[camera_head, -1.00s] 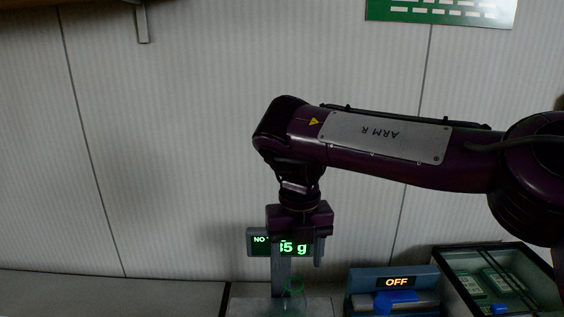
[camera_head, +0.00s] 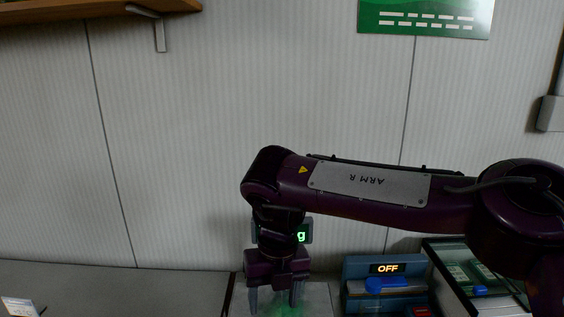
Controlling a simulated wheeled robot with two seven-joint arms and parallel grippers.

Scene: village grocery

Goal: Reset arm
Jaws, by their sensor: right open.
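My right arm comes in from the right, and my right gripper (camera_head: 275,300) points down over the scale plate (camera_head: 319,290). Its two fingers are apart, so it is open. A greenish, see-through item (camera_head: 291,308) shows low at the fingers; its shape is unclear, and I cannot tell whether it touches them. The scale's display (camera_head: 303,232) is mostly hidden behind the wrist, with a green "g" showing. My left gripper is not in view.
Right of the scale stands a blue device (camera_head: 388,283) reading "OFF", with a blue part on it. A dark-framed glass case (camera_head: 440,262) is farther right. The counter (camera_head: 120,290) at left is mostly clear, with a small card (camera_head: 18,307). A wooden shelf (camera_head: 90,10) hangs at upper left.

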